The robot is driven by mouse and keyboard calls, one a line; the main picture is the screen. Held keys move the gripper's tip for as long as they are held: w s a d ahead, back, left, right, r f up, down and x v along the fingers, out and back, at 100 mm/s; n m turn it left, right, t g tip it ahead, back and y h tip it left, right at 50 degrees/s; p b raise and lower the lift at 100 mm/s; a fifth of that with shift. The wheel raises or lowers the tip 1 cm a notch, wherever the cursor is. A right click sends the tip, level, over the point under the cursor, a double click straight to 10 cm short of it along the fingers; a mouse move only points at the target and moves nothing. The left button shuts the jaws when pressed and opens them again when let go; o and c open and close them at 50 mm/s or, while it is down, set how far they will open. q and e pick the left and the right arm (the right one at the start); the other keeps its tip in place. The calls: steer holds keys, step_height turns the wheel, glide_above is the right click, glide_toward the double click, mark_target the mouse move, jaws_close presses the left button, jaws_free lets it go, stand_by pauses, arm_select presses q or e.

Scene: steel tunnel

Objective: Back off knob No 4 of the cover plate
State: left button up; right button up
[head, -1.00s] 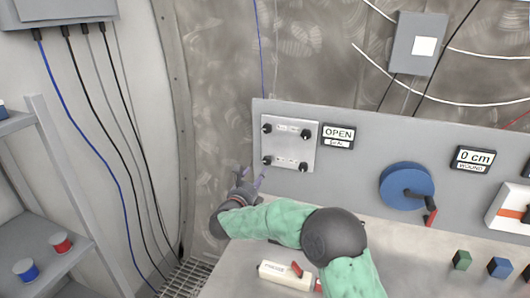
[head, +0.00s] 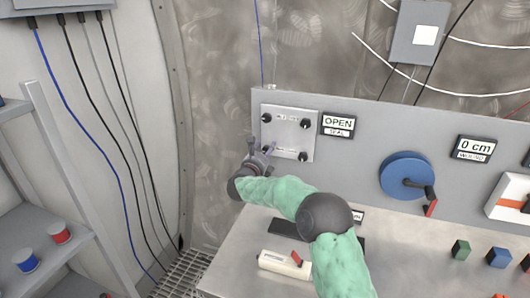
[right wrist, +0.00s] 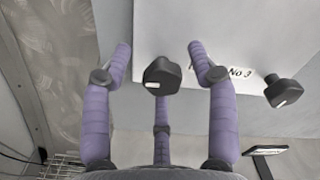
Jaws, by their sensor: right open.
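The cover plate (head: 286,132) is a pale square on the grey panel, with dark knobs at its corners. In the right wrist view, a dark knob (right wrist: 162,75) at the plate's lower left corner lies between the fingers of my open right gripper (right wrist: 159,50); I see no contact. A label reading "No 3" (right wrist: 238,72) is beside another knob (right wrist: 283,92) to the right; a finger hides part of the labelling. In the head view, my right gripper (head: 268,150) is at the plate's lower left and largely hides that corner knob. My left gripper is not in view.
An "OPEN" sign (head: 338,124) is right of the plate. A blue wheel with a crank (head: 405,172) is farther right. A white labelled block with a red part (head: 284,264) lies on the bench below my arm. A shelf (head: 40,225) stands at the left.

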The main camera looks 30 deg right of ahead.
steer(key=shift+r, duration=0.1)
steer(key=c, duration=1.1)
steer(key=shift+r, duration=0.1)
steer(key=n+p, duration=0.1)
steer(key=n, duration=0.2)
steer(key=shift+r+n, duration=0.15)
steer(key=shift+n, duration=0.25)
steer(key=n+p, duration=0.3)
steer(key=n, duration=0.2)
steer(key=n+p, duration=0.2)
steer(key=n, duration=0.2)
steer(key=shift+n+p, duration=0.3)
steer(key=shift+n, duration=0.1)
steer(key=shift+c, duration=0.2)
steer(key=shift+a+f+n+p, duration=0.15)
steer(key=shift+n+p, duration=0.3)
steer(key=shift+n, duration=0.35)
steer(key=shift+d+f+n+p, duration=0.15)
steer(key=shift+n+p, duration=0.3)
steer(key=shift+n, duration=0.35)
steer(key=shift+a+f+n, duration=0.1)
steer(key=shift+f+n, duration=0.05)
steer(key=shift+n, duration=0.15)
steer(key=shift+f, duration=0.1)
